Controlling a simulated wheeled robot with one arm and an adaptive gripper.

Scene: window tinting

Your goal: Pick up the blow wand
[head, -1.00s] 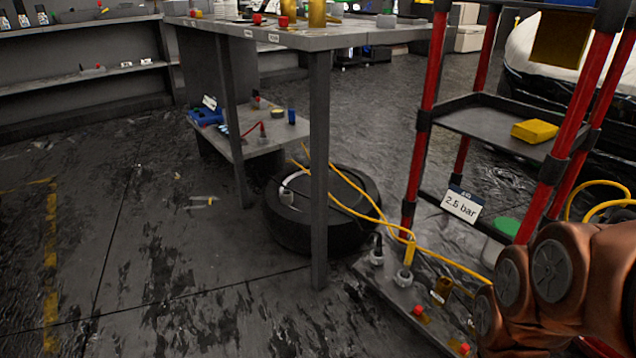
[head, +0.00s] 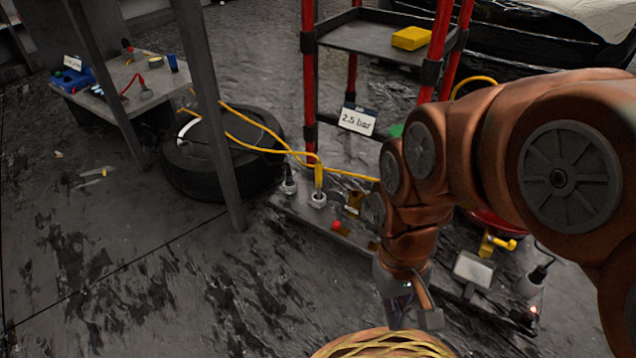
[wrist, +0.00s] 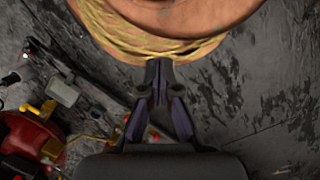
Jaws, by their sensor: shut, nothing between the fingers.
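A slim yellow piece (head: 319,176) stands upright in a pale holder on the low grey base of the red-post rack, with a yellow hose (head: 255,148) at its top. It may be the blow wand, but I cannot tell for sure. My gripper (head: 425,320) hangs low in front of the rack base, to the right of and nearer than that piece. In the wrist view, my gripper's fingertips (wrist: 160,70) are together with nothing between them. They overlap the edge of a yellow coil (wrist: 150,45) in the picture; contact cannot be told.
The yellow coil lies around a brown round body at the bottom of the head view. The rack has red posts (head: 308,80) and a "2.5 bar" sign (head: 357,121). Floor at left is mostly clear.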

